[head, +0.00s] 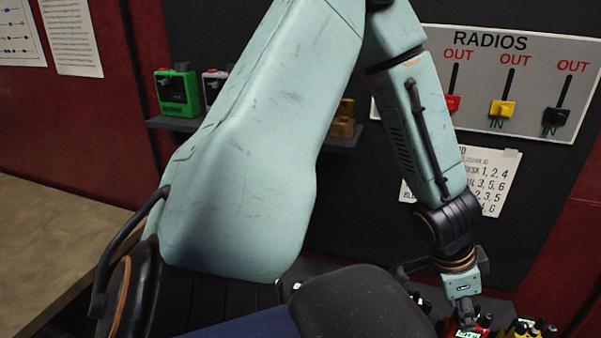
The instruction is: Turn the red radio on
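My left arm fills the middle of the head view and reaches down to the lower right. Its gripper (466,316) is at the bottom edge, right over a red radio (455,331), of which only the top part shows. I cannot tell whether the gripper touches the radio, or whether its fingers are open or shut. On the RADIOS panel (580,75), a red slider knob (454,103) sits low in its slot, partly behind my arm. My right gripper is not in view.
A yellow radio (528,330) stands right of the red one. The panel also has a yellow slider knob (502,109) and a black one (556,117), both low. A shelf holds a green device (176,93) and others partly hidden. A paper note (495,178) hangs below the panel.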

